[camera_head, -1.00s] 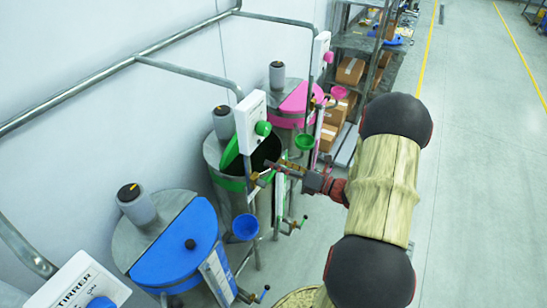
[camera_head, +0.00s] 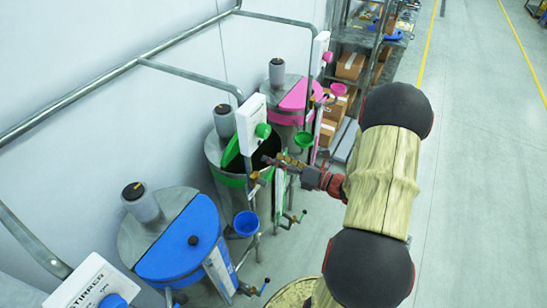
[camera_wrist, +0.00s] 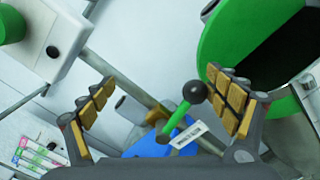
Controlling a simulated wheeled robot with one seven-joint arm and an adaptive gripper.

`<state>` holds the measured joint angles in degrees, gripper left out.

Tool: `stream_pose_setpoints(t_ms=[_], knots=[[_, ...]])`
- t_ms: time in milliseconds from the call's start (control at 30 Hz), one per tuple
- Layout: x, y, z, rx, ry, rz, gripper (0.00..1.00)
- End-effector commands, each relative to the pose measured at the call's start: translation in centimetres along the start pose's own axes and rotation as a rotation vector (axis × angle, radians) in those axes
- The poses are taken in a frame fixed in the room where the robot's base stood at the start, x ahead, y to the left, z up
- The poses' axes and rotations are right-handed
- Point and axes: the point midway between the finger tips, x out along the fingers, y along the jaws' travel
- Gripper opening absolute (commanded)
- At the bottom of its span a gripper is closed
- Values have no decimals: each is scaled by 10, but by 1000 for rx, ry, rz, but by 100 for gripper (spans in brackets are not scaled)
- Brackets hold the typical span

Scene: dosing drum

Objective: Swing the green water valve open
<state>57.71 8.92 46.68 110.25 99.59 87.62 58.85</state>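The green water valve's lever (camera_wrist: 176,122) is a short green handle with a black ball knob (camera_wrist: 195,92) and a white label beside it. In the wrist view it lies between the fingers of my gripper (camera_wrist: 165,98), nearer the right finger. The fingers are wide apart, and neither visibly touches the lever. In the head view my gripper (camera_head: 281,163) is at the front right of the green drum (camera_head: 230,180), beside its pipework. The valve is hard to make out there.
The green drum's dark opening and green lid (camera_wrist: 253,40) are close to my right finger. A white control box with a green button (camera_head: 262,131) stands above. A blue drum (camera_head: 180,240) and a pink drum (camera_head: 298,97) flank it. The floor at right is clear.

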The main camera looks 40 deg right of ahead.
Motion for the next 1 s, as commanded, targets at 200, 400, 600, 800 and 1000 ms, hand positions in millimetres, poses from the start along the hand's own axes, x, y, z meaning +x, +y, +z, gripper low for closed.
stream_pose_setpoints(t_ms=[200,400,600,800,1000], knots=[[0,14,0,5,3,2,85],[0,18,0,4,3,2,85],[0,30,-2,4,3,2,85],[0,37,-4,4,3,2,85],[0,43,-7,4,3,2,85]])
